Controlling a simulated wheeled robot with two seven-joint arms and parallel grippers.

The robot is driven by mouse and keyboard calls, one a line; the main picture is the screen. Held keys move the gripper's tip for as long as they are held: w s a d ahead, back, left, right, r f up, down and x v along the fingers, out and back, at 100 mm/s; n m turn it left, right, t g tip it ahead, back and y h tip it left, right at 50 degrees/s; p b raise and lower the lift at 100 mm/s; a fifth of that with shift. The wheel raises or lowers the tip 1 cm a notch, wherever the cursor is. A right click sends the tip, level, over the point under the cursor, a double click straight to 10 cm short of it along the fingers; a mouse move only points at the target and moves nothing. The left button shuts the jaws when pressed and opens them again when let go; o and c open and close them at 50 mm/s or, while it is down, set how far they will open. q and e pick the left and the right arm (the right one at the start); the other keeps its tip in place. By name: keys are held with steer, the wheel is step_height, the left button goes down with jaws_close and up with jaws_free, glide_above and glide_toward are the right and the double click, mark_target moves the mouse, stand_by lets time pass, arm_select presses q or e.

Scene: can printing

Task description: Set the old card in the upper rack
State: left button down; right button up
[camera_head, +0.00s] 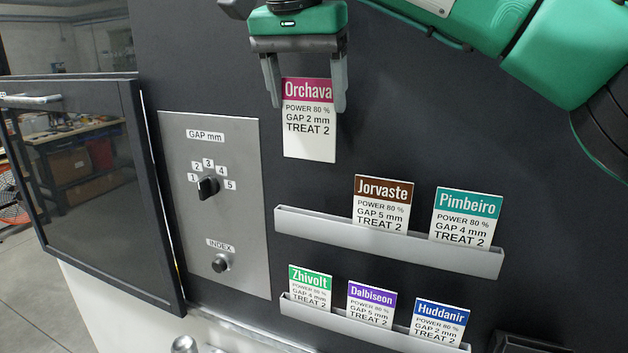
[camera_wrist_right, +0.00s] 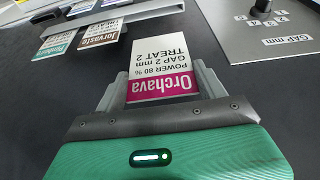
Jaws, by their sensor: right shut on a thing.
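My right gripper (camera_head: 305,98) is shut on the Orchava card (camera_head: 309,120), a white card with a magenta top band. The card hangs upright below the fingers, in front of the dark panel and above the upper rack's left end. The card also shows in the right wrist view (camera_wrist_right: 161,62), held between the fingers. The upper rack (camera_head: 390,243) is a grey tray. My left gripper is not in view.
The lower rack (camera_head: 375,331) holds the green Zhivolt (camera_head: 310,288), purple Dalbiseon (camera_head: 371,304) and blue Huddanir (camera_head: 438,322) cards. A grey plate (camera_head: 234,135) with a gap knob (camera_head: 208,187) and an index knob (camera_head: 221,263) is left of the racks.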

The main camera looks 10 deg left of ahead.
mark_target(309, 155)
step_height(309, 155, down, 8)
steer(key=shift+w+f+p, duration=0.1)
steer(key=shift+p, duration=0.6)
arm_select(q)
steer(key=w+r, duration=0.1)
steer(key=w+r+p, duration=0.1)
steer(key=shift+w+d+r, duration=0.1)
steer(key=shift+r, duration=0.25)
arm_select(e)
step_height(309, 155, down, 4)
steer(key=shift+w+f, duration=0.1)
steer(key=shift+f, duration=0.1)
steer(key=shift+f, duration=0.15)
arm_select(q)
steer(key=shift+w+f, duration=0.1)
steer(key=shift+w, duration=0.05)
arm_select(e)
steer(key=o, duration=1)
steer(key=shift+c, duration=0.2)
